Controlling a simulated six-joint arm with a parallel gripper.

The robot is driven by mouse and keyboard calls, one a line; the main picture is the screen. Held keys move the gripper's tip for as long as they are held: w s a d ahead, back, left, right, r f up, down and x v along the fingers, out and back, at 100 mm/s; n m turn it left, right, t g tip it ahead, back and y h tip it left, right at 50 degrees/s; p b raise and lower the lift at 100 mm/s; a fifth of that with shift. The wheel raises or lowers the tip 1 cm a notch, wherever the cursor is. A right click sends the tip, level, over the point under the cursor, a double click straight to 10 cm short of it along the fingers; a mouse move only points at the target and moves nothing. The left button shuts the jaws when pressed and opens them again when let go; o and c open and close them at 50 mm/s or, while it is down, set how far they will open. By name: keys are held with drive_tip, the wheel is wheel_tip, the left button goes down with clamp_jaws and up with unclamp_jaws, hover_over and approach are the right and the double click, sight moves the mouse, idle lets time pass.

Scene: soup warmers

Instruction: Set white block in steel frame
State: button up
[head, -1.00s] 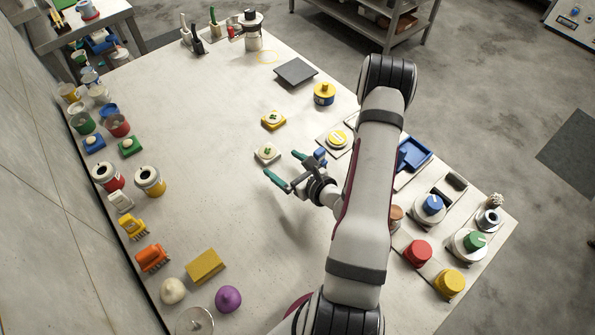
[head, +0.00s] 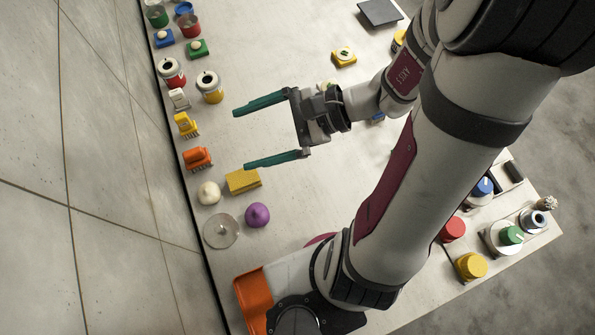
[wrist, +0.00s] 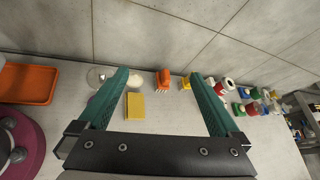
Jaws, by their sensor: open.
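A small white block-like piece (head: 179,98) stands near the wall edge of the table, beside a yellow toothed piece (head: 186,124) and an orange toothed piece (head: 198,157). My gripper (head: 241,139) is open and empty above the table, its teal fingers spread wide and pointing toward the row along the wall. It is apart from the white piece. In the wrist view, the orange piece (wrist: 163,80) shows between the fingertips. A pale piece is mostly hidden behind my gripper. I cannot clearly make out a steel frame.
A yellow sponge-like block (head: 243,180), a white bulb (head: 208,193), a purple onion (head: 257,215) and a clear lid (head: 221,231) sit near the fingers. Red and yellow cans (head: 210,86) stand farther along. The wall borders the left edge. Coloured knobs lie right.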

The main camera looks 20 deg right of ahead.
drive_tip(key=s+a+r+n+g+h, duration=0.1)
drive_tip(key=s+n+g+h, duration=0.4)
drive_tip(key=s+n, duration=0.4)
drive_tip(key=shift+s+a+r+h, duration=0.15)
drive_tip(key=shift+s+a+h, duration=0.25)
drive_tip(key=shift+s+h, duration=0.25)
drive_tip(key=d+n+h, duration=0.1)
drive_tip(key=s+d+n+h, duration=0.1)
drive_tip(key=d+r+h, duration=0.1)
drive_tip(key=shift+s+d+n+t+h, duration=0.2)
drive_tip(key=shift+s+n+t+h, duration=0.1)
drive_tip(key=shift+s+n, duration=0.1)
drive_tip(key=shift+d+h, duration=0.25)
drive_tip(key=shift+d, duration=0.05)
